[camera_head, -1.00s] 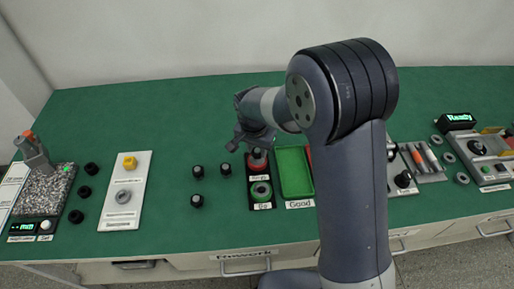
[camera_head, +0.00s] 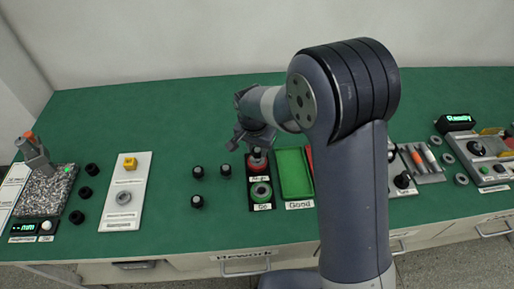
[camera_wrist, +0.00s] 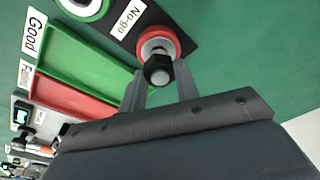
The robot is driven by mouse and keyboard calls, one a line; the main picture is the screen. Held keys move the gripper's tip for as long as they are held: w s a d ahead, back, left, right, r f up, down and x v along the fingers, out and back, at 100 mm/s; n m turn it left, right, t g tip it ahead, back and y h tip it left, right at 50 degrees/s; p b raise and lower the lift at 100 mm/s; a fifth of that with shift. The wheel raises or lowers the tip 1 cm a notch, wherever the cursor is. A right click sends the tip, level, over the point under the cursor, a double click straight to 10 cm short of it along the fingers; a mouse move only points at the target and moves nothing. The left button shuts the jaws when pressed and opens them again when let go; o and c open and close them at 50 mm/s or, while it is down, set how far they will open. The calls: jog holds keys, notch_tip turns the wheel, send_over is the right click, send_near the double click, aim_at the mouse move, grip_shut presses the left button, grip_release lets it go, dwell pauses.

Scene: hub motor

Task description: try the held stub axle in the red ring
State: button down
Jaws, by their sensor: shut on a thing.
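The red ring (camera_wrist: 174,36) stands on the black gauge board (camera_wrist: 122,40) beside the No-go label. The stub axle (camera_wrist: 158,70), with a dark head and a pale metal part, is between the fingers of my gripper (camera_wrist: 160,88), which is shut on it. In the wrist view the axle lies over the red ring's opening; I cannot tell how deep it reaches. In the head view my gripper (camera_head: 252,137) is just above the red ring (camera_head: 258,164). The green ring (camera_head: 261,192) is nearer on the same board, by the Go label.
A green Good tray (camera_head: 294,173) stands right of the board, with a red tray (camera_wrist: 75,100) beside it. Several dark stub axles (camera_head: 197,173) stand on the green bench to the left. My arm hides part of the bench.

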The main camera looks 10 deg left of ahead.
jog(key=shift+r, duration=0.45)
jog(key=r+p, duration=0.1)
jog(key=p, duration=0.2)
jog(key=shift+r, duration=0.25)
notch_tip(320, 180, up, 2)
jog(key=p, duration=0.5)
jog(key=shift+r, duration=0.2)
jog(key=shift+f+b, duration=1.45)
jog(key=shift+f, duration=0.8)
jog(key=shift+b, duration=0.65)
jog(key=shift+f+b, duration=0.5)
jog(key=shift+f, duration=0.1)
dwell(1.3)
jog(key=shift+r, duration=0.1)
jog(key=shift+r+p, duration=0.35)
jog(key=shift+r, duration=0.35)
